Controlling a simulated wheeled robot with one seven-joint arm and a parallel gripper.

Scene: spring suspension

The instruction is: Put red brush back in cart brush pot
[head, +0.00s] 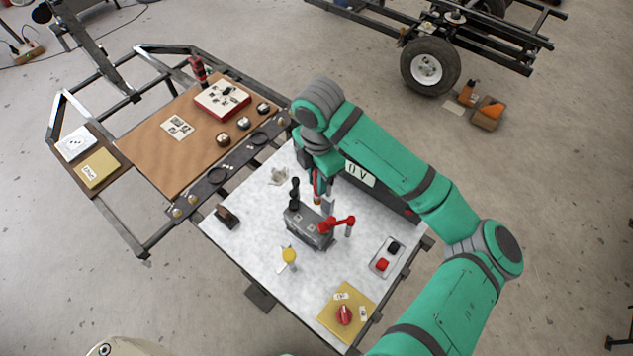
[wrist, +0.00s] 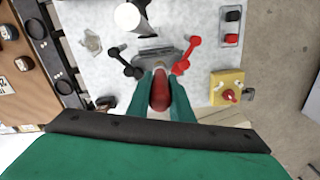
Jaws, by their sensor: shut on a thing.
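My gripper (wrist: 160,92) is shut on the red brush (wrist: 160,90), seen end-on between the fingers in the wrist view. In the head view a slim red part of the brush (head: 317,182) shows below my wrist, over the white cart top. Its lower end is hard to make out there. A white cylinder (wrist: 128,16) stands beyond the fingers at the top of the wrist view; I cannot tell whether it is the brush pot. A grey box (head: 308,228) with a black lever and a red lever (head: 340,223) is close to the gripper.
The white cart top (head: 245,260) also bears a switch plate (head: 387,258), a yellow plate with a red knob (head: 345,314) and a yellow-headed piece (head: 289,256). My arm hides the cart's far right.

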